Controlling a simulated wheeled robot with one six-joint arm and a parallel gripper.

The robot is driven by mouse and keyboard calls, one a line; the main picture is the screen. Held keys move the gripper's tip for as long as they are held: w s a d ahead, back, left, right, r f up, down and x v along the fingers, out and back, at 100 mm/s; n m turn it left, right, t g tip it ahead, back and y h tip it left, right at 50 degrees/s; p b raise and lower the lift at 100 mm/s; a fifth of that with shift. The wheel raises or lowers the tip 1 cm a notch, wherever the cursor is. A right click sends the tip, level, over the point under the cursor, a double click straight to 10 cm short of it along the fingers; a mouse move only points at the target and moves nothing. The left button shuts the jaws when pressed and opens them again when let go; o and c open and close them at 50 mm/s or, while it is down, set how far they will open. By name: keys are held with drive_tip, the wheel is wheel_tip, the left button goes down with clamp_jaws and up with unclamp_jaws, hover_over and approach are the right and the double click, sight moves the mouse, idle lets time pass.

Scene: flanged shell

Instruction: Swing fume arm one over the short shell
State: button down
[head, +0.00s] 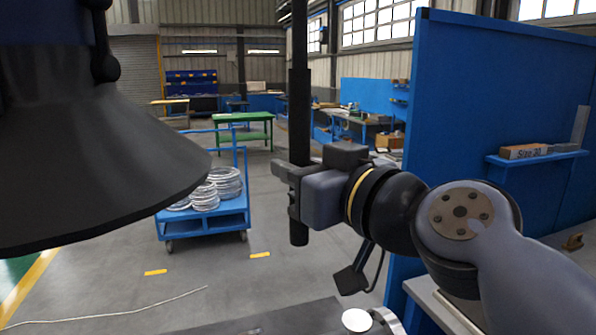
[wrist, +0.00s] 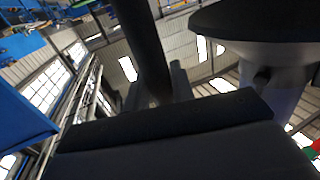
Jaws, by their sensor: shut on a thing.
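A large dark conical hood (head: 110,165) fills the left of the head view, open rim down; I take it for a fume arm's hood. In the wrist view the hood (wrist: 260,22) is at the upper right. My gripper (head: 290,190) is shut on an upright black bar (head: 299,110), near its lower end. The bar also runs up the wrist view (wrist: 146,45). Whether bar and hood join is out of view. I cannot make out a short shell for sure; a dark surface (head: 285,320) shows at the bottom edge, with a pale round disc (head: 357,320) beside it.
A blue partition (head: 490,110) with a small shelf (head: 535,157) stands close on the right, behind my arm. A blue cart (head: 207,222) with metal rings is on the floor beyond. A green table (head: 240,118) stands farther back. Open floor lies between.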

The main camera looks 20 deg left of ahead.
drive_tip(key=s+d+n+g, duration=0.1)
drive_tip(key=s+d, duration=0.3)
drive_tip(key=s, duration=0.3)
drive_tip(key=s+d+g+y, duration=0.1)
drive_tip(key=s+d, duration=0.3)
drive_tip(key=s, duration=0.4)
drive_tip(key=shift+s+d+r+n+y+b, duration=0.25)
drive_tip(key=shift+s+n+y+b, duration=0.05)
drive_tip(key=shift+n+b, duration=0.1)
drive_tip(key=c, duration=1.2)
unclamp_jaws()
drive_tip(key=shift+f+g, duration=0.1)
drive_tip(key=shift+g, duration=0.2)
drive_tip(key=shift+c, duration=0.2)
drive_tip(key=shift+f, duration=0.1)
